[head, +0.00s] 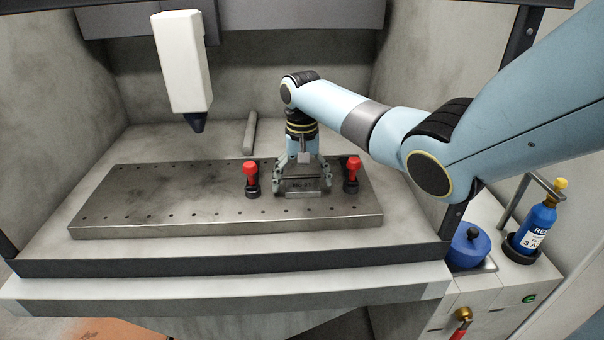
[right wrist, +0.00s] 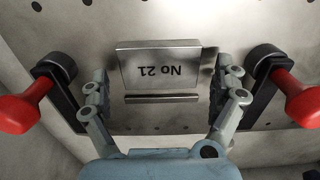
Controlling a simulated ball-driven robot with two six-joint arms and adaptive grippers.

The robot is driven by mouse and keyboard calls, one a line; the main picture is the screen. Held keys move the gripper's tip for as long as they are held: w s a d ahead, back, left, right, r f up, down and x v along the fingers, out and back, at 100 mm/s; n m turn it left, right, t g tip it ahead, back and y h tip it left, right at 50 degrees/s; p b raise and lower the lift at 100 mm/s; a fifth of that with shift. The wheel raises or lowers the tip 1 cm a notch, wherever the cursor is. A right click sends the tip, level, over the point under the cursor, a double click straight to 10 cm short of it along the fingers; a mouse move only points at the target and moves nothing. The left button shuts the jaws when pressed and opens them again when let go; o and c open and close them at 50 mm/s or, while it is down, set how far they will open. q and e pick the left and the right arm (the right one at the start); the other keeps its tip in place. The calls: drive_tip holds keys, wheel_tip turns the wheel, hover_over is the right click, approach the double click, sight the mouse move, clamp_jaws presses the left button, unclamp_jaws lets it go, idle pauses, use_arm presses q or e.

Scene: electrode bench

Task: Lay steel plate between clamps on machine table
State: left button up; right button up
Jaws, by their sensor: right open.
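The steel plate (right wrist: 158,70), marked "No 21", lies on the machine table (head: 150,210) between the two red-handled clamps. It also shows in the head view (head: 303,186), partly hidden by my gripper. The left clamp (head: 251,178) and right clamp (head: 352,174) stand on either side; in the wrist view their red handles show at the left (right wrist: 25,108) and right (right wrist: 298,98). My right gripper (head: 302,188) is just over the plate, its fingers apart on either side of it, with small gaps in the wrist view (right wrist: 160,95). My left gripper is out of view.
A white machine head (head: 182,62) with a dark tip hangs above the table's left part. A grey bar (head: 250,131) lies behind the table. A blue bottle (head: 535,222) and a blue round pot (head: 469,246) stand at the right. The table's left half is clear.

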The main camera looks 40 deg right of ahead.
sight(302, 184)
wheel_tip(302, 184, up, 12)
drive_tip(key=shift+b, duration=0.4)
idle(0.4)
